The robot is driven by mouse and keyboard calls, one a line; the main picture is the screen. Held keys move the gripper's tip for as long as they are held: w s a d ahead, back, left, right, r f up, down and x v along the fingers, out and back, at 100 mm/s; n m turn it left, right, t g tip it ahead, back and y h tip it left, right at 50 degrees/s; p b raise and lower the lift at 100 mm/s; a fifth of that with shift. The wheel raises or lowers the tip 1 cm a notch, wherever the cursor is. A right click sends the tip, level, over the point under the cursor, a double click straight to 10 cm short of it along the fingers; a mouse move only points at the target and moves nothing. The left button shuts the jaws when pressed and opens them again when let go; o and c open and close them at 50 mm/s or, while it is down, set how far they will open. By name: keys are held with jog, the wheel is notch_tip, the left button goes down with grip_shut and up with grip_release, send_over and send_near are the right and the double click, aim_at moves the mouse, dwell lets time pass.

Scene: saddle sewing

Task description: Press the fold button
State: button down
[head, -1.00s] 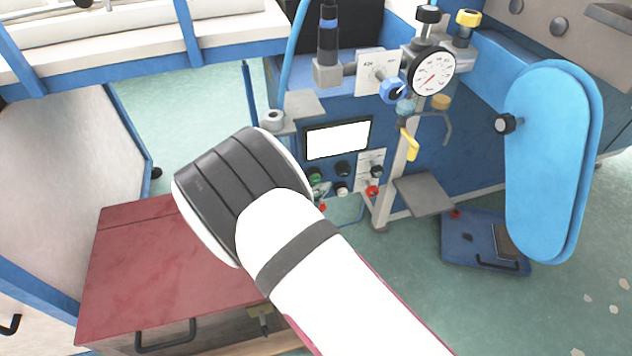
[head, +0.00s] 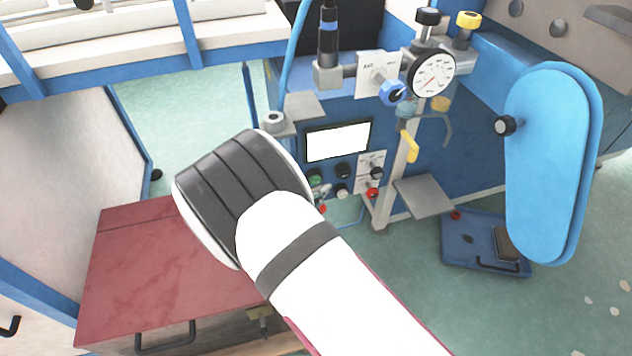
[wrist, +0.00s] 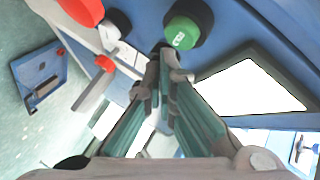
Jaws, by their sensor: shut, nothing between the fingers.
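A green button (wrist: 186,28) with small white lettering is on the blue machine's panel in the wrist view. It also shows in the head view (head: 315,179), just past my wrist. My gripper (wrist: 167,68) is shut and empty, its fingertips just below and left of the green button in the wrist view. I cannot tell whether they touch the panel. A dark button shows partly behind the fingertips. In the head view my arm hides most of the gripper.
A lit white screen (head: 338,142) sits above the buttons. Black and red knobs (head: 373,193) are close by on the panel. A gauge (head: 432,73), a yellow lever (head: 412,147) and a grey plate (head: 424,195) stand to the right. A red-topped cabinet (head: 150,265) is at lower left.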

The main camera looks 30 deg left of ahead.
jog(key=shift+w+a, duration=0.1)
dwell(0.4)
jog(key=shift+w+a, duration=0.2)
jog(key=shift+w+a, duration=0.35)
jog(key=shift+a, duration=0.1)
dwell(1.0)
jog(key=shift+s+d, duration=0.1)
jog(key=shift+s+d+p, duration=0.3)
jog(key=shift+s+d, duration=0.25)
jog(key=shift+d, duration=0.1)
jog(key=s+d+p, duration=0.1)
jog(key=d, duration=0.1)
jog(key=s+d+p, duration=0.1)
jog(key=s+d, duration=0.1)
jog(key=shift+s+p, duration=0.1)
jog(key=shift+p, duration=0.2)
dwell(0.4)
jog(key=shift+s+a, duration=0.1)
dwell(0.6)
